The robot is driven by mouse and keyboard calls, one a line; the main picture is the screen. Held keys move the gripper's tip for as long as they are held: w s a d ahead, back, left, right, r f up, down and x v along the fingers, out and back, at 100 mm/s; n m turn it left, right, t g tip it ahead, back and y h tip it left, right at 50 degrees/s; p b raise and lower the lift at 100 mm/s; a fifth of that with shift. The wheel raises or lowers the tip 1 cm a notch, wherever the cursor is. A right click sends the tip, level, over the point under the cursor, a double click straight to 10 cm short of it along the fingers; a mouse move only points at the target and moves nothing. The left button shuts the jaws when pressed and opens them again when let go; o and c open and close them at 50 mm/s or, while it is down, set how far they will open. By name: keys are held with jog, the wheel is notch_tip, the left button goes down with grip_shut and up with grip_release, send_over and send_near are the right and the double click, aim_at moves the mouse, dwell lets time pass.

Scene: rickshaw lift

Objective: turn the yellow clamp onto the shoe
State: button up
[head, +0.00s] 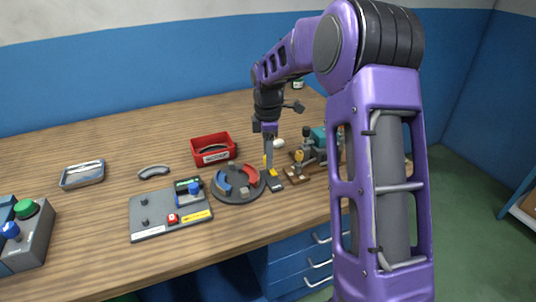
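A dark round plate (229,196) lies on the table and carries a blue curved shoe (222,182) and a red curved shoe (251,175). A small yellow part (265,160), which looks like the clamp, shows at the plate's right edge, partly hidden by my gripper. My gripper (268,166) points down there, with its tips close to the yellow part and the red shoe's right end. Whether it touches or holds the yellow part is too small to tell, as is the gap between the fingers.
A dark block with a yellow mark (275,184) lies right of the plate. Wooden fixtures with a teal part (319,137) stand further right, partly behind my arm. A red bin (212,159), a grey panel (148,222), a metal tray (83,182) and a loose grey arc (154,171) lie left.

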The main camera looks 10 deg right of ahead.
grip_shut()
jog(key=m+p, duration=0.2)
jog(key=m, duration=0.1)
jog(key=shift+r+m, duration=0.1)
jog(key=shift+m, duration=0.3)
jog(key=m+p, duration=0.2)
jog(key=m, duration=0.3)
jog(key=m+p, duration=0.1)
jog(key=m, duration=0.4)
jog(key=shift+m+p, duration=0.35)
jog(key=shift+m, duration=1.75)
